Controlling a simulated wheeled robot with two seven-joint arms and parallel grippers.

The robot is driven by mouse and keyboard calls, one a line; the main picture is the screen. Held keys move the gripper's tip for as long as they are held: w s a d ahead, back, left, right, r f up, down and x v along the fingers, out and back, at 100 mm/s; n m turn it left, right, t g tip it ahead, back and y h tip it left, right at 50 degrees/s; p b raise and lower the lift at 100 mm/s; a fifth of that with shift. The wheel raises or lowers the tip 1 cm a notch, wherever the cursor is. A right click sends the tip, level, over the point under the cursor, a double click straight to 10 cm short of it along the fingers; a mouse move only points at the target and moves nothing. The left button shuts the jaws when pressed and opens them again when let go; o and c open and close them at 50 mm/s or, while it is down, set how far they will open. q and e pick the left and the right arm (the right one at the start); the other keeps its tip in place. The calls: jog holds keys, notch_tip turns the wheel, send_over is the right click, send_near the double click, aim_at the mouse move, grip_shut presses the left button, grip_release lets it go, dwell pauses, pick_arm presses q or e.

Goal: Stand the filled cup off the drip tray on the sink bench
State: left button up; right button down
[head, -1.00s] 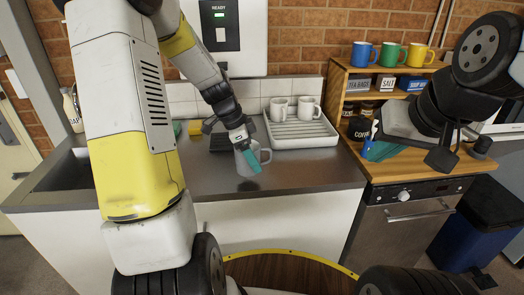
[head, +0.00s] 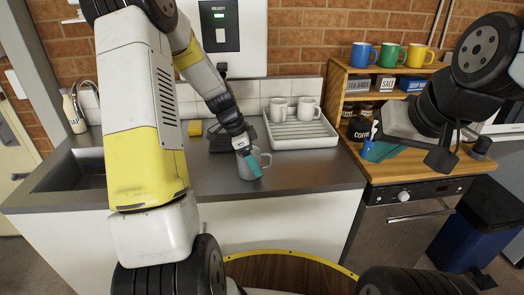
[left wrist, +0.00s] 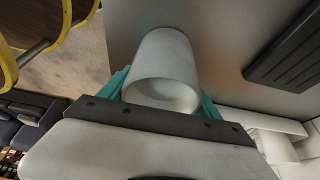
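The cup (head: 263,158) is a pale grey mug, upright, with its handle to the right. It is over the front of the steel sink bench (head: 300,179), to the front right of the drip tray; I cannot tell if its base touches. My left gripper (head: 249,164) has its teal fingers on both sides of the cup and looks shut on it. In the left wrist view the cup (left wrist: 160,58) sits between the fingers; its contents are not clear. The dark ribbed drip tray (left wrist: 285,55) is empty. My right gripper (head: 382,151) is off to the right, its opening unclear.
A white draining rack (head: 300,141) with two mugs stands behind the cup. The dispenser (head: 233,40) hangs on the wall. A yellow sponge (head: 195,128) and the sink (head: 75,170) are to the left. Bench right of the cup is clear. A wooden shelf (head: 345,95) stands at right.

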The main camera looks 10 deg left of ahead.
pick_arm(q)
jog(key=o, duration=0.4)
jog(key=shift+o, duration=0.2)
jog(key=s+a+r+n+t+y, duration=0.15)
jog(key=s+r, duration=0.25)
jog(key=r, duration=0.5)
jog(key=s+a+r+n+h, duration=0.1)
jog(key=s+r+n, duration=0.15)
jog(key=r, duration=0.65)
jog(key=s+d+r+n+t, duration=0.1)
jog(key=s+r+n, duration=0.1)
jog(key=s+n, duration=0.3)
jog(key=s+d+r+n+t+y, duration=0.1)
jog(key=s+n, duration=0.4)
jog(key=s, duration=0.7)
notch_tip(320, 180, up, 2)
jog(key=shift+s+d+t, duration=0.15)
jog(key=shift+s+t, duration=0.05)
jog(key=shift+t, duration=0.55)
jog(key=shift+y, duration=0.25)
